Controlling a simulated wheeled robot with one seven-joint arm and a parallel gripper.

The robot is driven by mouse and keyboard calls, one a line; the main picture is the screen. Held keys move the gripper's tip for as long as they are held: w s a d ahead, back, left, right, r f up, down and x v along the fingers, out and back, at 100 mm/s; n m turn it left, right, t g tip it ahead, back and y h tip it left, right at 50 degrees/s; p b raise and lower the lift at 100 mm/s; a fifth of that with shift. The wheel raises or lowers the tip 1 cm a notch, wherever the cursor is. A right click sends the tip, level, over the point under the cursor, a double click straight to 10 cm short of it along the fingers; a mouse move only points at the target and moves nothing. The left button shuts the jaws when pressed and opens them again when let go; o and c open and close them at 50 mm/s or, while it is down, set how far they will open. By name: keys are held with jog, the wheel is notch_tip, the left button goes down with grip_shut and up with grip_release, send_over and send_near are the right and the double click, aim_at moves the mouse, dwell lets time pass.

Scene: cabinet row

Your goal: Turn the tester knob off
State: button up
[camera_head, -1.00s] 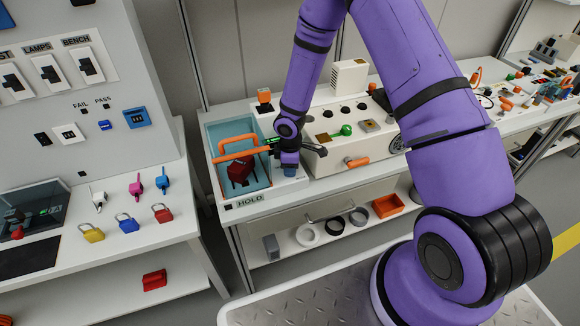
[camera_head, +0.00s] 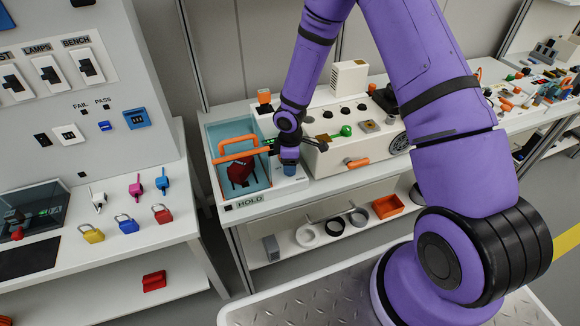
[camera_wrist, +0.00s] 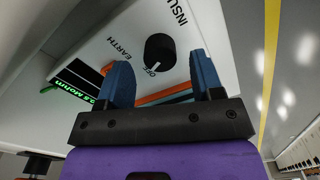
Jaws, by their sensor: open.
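The tester knob (camera_wrist: 160,53) is round and black on a white panel in the wrist view, with labels OFF, EARTH and INSU around it. A white mark shows on its lower edge near OFF. My gripper (camera_wrist: 160,62) is open, with its two blue fingers on either side of the knob in the picture. I cannot tell whether they touch it. In the head view my gripper (camera_head: 289,163) is at the right end of the blue tray, and the knob is hidden there.
A green-lit display (camera_wrist: 76,90) is left of the knob. A beige box with knobs (camera_head: 325,160) stands to the right. Padlocks (camera_head: 127,224) lie on the left bench.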

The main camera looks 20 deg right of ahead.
notch_tip(320, 180, up, 8)
jog(key=shift+r, duration=0.2)
dwell(0.3)
